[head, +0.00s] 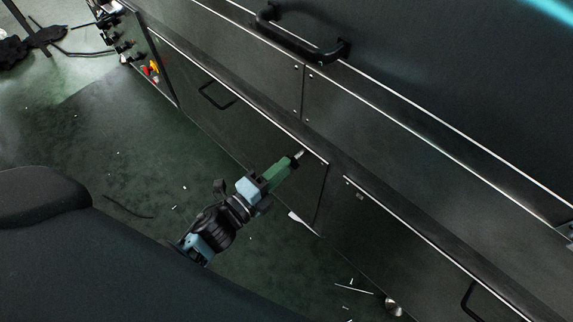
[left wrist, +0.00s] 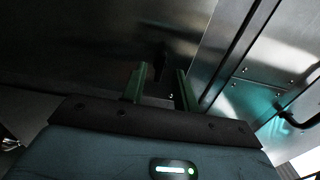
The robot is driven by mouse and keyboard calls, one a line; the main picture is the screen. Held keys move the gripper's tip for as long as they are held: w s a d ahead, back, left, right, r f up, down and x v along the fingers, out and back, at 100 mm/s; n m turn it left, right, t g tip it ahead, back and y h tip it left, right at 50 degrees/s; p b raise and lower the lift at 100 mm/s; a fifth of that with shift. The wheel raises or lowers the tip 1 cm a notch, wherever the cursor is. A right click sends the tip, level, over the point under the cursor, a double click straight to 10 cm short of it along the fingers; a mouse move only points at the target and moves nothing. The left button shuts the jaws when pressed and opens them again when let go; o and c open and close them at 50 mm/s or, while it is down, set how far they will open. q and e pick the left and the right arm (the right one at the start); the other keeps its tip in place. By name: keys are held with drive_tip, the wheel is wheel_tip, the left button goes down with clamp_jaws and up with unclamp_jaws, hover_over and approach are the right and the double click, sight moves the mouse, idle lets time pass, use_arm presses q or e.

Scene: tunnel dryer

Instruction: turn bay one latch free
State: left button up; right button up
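My left gripper (head: 288,165) reaches from the lower left to the upper right corner of a dark low door panel (head: 235,120) on the dryer's side. Its green fingers are at a small latch (head: 300,154), whose pale end shows just past the fingertips. In the left wrist view the two fingers (left wrist: 160,88) stand apart, and a dark latch lever (left wrist: 160,62) shows in line with the gap between them. I cannot tell whether the fingers touch it. My right gripper is not in view.
The low door has a black handle (head: 216,97). Another low panel with a handle (head: 471,301) lies to the right. A large black handle (head: 300,38) is on the upper panel. Controls with red and yellow parts (head: 151,70) are at the far left. Pale scraps litter the green floor (head: 150,160).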

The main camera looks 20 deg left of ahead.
use_arm(q)
drive_tip(key=shift+x, duration=1.05)
clamp_jaws()
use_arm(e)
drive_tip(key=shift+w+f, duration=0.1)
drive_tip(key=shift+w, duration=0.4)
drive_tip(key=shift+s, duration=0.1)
use_arm(q)
drive_tip(key=shift+n+p, duration=3.55)
drive_tip(key=shift+n, duration=5.45)
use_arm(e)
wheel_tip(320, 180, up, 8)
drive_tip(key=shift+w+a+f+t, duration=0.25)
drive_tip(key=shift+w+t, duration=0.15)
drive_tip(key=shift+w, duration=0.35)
